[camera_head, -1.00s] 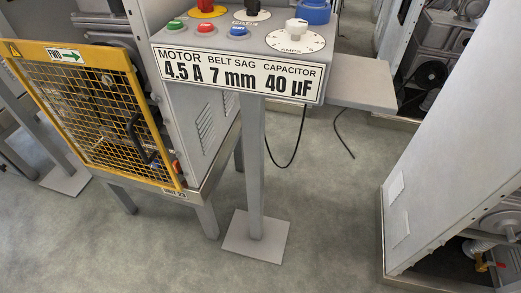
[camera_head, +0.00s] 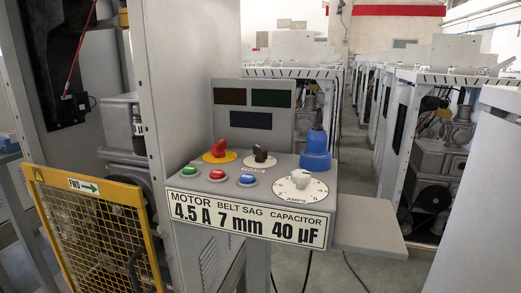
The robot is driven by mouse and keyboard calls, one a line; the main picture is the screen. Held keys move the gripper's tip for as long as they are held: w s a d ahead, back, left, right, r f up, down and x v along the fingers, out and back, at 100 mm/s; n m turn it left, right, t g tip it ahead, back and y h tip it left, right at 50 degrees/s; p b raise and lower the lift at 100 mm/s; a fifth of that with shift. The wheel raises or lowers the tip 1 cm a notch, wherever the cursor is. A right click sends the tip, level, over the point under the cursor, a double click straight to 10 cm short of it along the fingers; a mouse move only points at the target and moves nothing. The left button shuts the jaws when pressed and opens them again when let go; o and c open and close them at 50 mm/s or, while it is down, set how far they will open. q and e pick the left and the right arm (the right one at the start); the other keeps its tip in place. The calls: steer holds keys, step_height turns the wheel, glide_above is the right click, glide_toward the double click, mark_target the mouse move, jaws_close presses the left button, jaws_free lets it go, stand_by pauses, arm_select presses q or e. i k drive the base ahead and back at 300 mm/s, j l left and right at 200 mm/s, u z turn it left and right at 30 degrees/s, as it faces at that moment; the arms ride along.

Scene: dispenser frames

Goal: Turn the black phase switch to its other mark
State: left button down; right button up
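The black phase switch (camera_head: 260,153) is a small dark knob on a pale round plate, at the back middle of the sloped grey control panel (camera_head: 225,192). Which mark it points to is too small to tell. A red knob on a yellow disc (camera_head: 219,151) is to its left. A white AMPS dial (camera_head: 300,183) is in front of it to the right. Green, red and blue buttons (camera_head: 217,175) line the panel's left front. Neither of my grippers shows in the view.
A blue cylinder (camera_head: 316,150) stands at the panel's back right, and a grey side shelf (camera_head: 368,239) juts out right. A yellow mesh guard (camera_head: 98,235) stands at left. A grey cabinet edge (camera_head: 478,200) is at right. Dark display windows (camera_head: 272,98) rise behind the panel.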

mark_target(262, 154)
steer(key=k+j+u, duration=0.35)
steer(key=j, duration=0.35)
steer(key=k+j+u, duration=0.2)
steer(key=k+j, duration=0.1)
steer(key=j, duration=0.1)
